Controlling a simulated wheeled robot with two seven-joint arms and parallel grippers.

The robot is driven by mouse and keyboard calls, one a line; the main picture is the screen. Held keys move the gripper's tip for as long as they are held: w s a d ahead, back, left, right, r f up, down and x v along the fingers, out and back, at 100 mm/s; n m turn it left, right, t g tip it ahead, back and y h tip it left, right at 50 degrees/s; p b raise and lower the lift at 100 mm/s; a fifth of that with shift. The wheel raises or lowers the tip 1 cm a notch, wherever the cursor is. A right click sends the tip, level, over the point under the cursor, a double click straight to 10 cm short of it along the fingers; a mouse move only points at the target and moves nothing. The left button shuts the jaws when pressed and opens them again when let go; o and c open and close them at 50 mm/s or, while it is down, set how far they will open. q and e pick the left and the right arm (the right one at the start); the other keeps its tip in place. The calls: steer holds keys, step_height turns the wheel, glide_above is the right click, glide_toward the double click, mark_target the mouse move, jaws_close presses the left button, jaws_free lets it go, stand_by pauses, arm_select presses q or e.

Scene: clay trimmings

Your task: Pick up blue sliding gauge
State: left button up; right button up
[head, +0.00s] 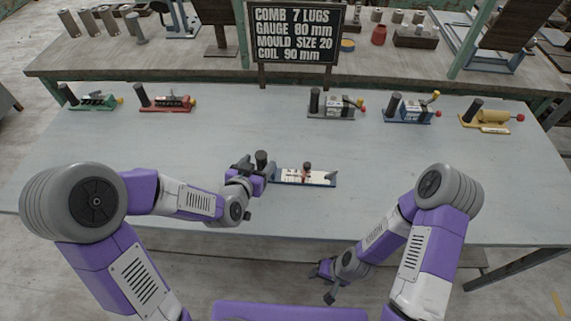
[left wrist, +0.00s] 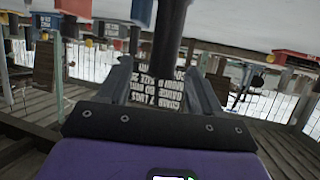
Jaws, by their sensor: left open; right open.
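The blue sliding gauge (head: 318,184) lies near the front middle of the table. It has a blue base, a pale marked face, a small red slider and a black upright handle (head: 262,157) at its left end. My left gripper (head: 256,165) is open at that handle, with a finger on either side. In the left wrist view, the dark post (left wrist: 172,45) stands between the open fingers; whether they touch it I cannot tell. My right gripper (head: 322,282) is open and empty, low in front of the table's front edge.
Along the back of the table (head: 215,130) stand a green device (head: 95,103), a red one (head: 168,105), a grey one (head: 335,107), another blue-based one (head: 408,112) and a yellow one (head: 490,118). A black sign (head: 295,33) stands behind. The table around the gauge is clear.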

arm_select(q)
steer(key=shift+f+b+x, duration=0.2)
steer(key=shift+b+x, duration=0.5)
steer(key=shift+x, duration=2.5)
steer(key=shift+s+a, duration=0.1)
steer(key=shift+a, duration=0.05)
steer(key=shift+c, duration=0.3)
jaws_close()
